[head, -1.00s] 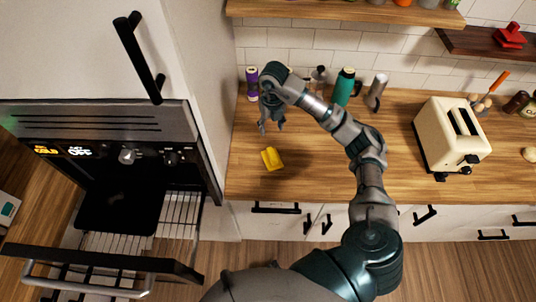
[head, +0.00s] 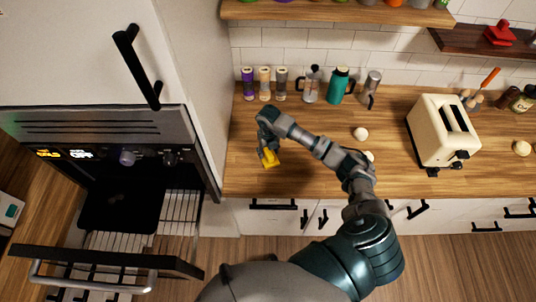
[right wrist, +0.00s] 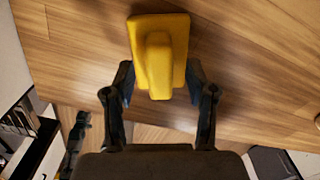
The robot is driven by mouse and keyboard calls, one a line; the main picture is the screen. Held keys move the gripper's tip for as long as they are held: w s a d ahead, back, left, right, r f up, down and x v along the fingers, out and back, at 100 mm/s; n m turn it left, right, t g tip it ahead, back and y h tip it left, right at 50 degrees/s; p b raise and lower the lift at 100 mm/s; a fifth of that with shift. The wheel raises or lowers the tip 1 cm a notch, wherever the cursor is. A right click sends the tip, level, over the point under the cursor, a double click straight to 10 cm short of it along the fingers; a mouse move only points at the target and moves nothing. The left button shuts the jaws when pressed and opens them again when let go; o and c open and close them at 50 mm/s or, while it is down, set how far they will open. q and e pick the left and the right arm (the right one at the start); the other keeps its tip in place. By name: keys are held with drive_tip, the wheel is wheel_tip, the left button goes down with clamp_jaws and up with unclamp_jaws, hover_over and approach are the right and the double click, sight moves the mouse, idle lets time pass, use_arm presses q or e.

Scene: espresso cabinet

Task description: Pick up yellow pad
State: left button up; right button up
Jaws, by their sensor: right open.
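The yellow pad (head: 271,160) lies on the wooden counter near its front edge, left of the middle in the head view. A raised grip runs along its top, and it fills the upper middle of the right wrist view (right wrist: 160,45). My right gripper (head: 266,153) is down at the pad and partly covers it in the head view. In the right wrist view its open fingers (right wrist: 160,75) stand one on each side of the pad's near end. I cannot tell whether they touch it. My left gripper is not in view.
Several jars (head: 265,84), a glass press (head: 311,87), a teal flask (head: 339,84) and a steel pot (head: 370,87) line the wall. A cream toaster (head: 438,130) stands right. An open oven (head: 120,205) is at left. The counter (head: 315,165) right of the pad is clear.

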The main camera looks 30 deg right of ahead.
drive_tip(key=shift+d+f, duration=0.2)
drive_tip(key=shift+f, duration=0.5)
drive_tip(key=shift+a+r, duration=0.1)
drive_tip(key=shift+a, duration=0.2)
clamp_jaws()
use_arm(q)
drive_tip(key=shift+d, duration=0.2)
